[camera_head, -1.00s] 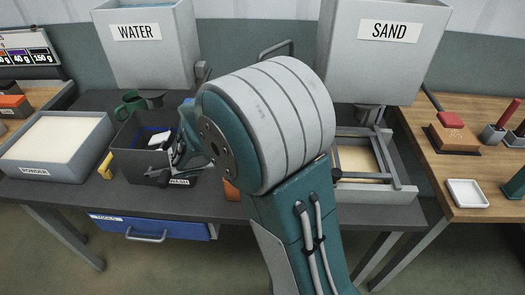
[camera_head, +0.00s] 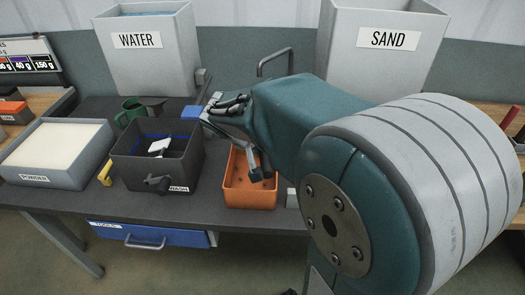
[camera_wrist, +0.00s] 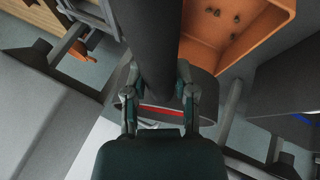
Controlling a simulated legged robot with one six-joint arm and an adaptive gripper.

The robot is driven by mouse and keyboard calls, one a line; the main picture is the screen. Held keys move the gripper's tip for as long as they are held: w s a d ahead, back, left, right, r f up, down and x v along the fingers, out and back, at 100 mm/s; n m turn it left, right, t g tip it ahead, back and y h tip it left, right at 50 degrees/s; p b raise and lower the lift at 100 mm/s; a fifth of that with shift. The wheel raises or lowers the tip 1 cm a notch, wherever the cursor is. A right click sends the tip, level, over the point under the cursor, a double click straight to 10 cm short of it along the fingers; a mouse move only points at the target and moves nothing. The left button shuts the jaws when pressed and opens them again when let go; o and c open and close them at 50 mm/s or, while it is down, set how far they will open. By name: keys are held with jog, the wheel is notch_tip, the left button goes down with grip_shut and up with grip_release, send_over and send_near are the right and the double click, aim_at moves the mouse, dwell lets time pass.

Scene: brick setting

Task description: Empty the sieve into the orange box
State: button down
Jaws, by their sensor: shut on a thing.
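The orange box (camera_head: 250,199) stands on the dark bench, right of the wash box; several small dark lumps lie on its floor. In the wrist view the orange box (camera_wrist: 262,42) is at upper right, with some lumps inside. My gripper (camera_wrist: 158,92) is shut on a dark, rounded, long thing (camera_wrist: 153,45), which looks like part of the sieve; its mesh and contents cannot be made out. In the head view my gripper (camera_head: 232,112) is at the back edge of the orange box, partly hidden by my arm.
The dark wash box (camera_head: 150,172) and white-filled powder box (camera_head: 60,180) stand to the left. The water bin (camera_head: 150,65) and sand bin (camera_head: 375,70) stand behind. A green mug (camera_head: 130,110) is behind the wash box. My arm hides the right of the bench.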

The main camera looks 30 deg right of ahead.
jog(key=shift+r+t+y, duration=0.2)
jog(key=shift+t+y, duration=0.1)
jog(key=shift+y, duration=0.4)
jog(key=shift+r+m+t+y, duration=0.3)
jog(key=shift+r+y, duration=0.3)
jog(key=shift+r, duration=0.4)
